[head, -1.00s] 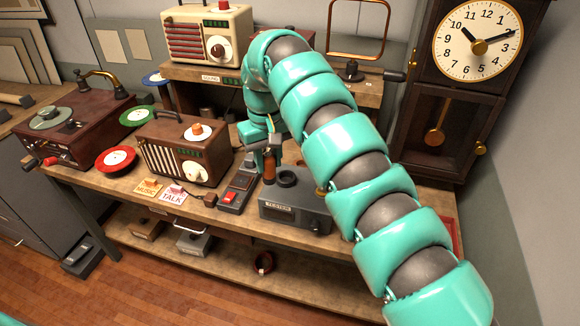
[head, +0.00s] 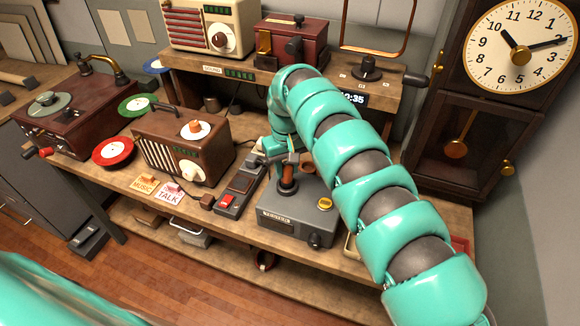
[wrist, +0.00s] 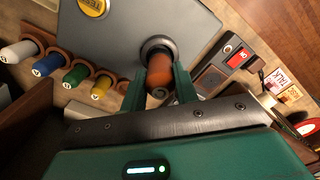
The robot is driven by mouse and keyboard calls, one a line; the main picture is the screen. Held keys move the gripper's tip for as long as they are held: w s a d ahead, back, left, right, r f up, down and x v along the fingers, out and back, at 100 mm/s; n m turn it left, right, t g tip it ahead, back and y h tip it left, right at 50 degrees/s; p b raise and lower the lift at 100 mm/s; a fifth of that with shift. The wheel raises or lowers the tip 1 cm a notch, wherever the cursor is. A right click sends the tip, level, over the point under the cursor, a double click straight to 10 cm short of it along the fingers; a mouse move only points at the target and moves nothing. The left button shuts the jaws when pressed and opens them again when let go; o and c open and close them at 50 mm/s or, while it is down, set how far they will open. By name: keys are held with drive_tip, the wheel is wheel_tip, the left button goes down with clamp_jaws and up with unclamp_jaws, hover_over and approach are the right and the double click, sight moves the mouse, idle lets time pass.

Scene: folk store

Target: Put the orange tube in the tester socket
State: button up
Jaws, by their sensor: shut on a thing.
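The orange tube (head: 289,172) stands upright over the socket (head: 287,187) of the grey tester (head: 272,225). My gripper (head: 284,160) is shut on the tube's upper part, partly hidden by my arm in the head view. In the wrist view the tube (wrist: 160,72) is between the two fingers of my gripper (wrist: 158,82). Its far end lines up with the dark socket ring (wrist: 157,45) and overlaps the opening. I cannot tell how deep the tube sits in it.
A yellow button (head: 325,203) is on the tester's top. In the wrist view a rack holds several coloured tubes, including a green one (wrist: 74,76). A switch box with a red switch (head: 226,201) and a brown radio (head: 183,150) stand to the left.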

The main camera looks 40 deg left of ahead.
drive_tip(key=shift+d+f, duration=0.1)
drive_tip(key=shift+f, duration=0.7)
drive_tip(key=o, duration=0.7)
drive_tip(key=shift+f, duration=0.1)
drive_tip(key=shift+o, duration=0.2)
wheel_tip(320, 180, up, 11)
drive_tip(key=shift+s+f+b, duration=0.1)
drive_tip(key=shift+f+b, duration=0.05)
drive_tip(key=shift+b, duration=0.65)
drive_tip(key=shift+r, duration=0.75)
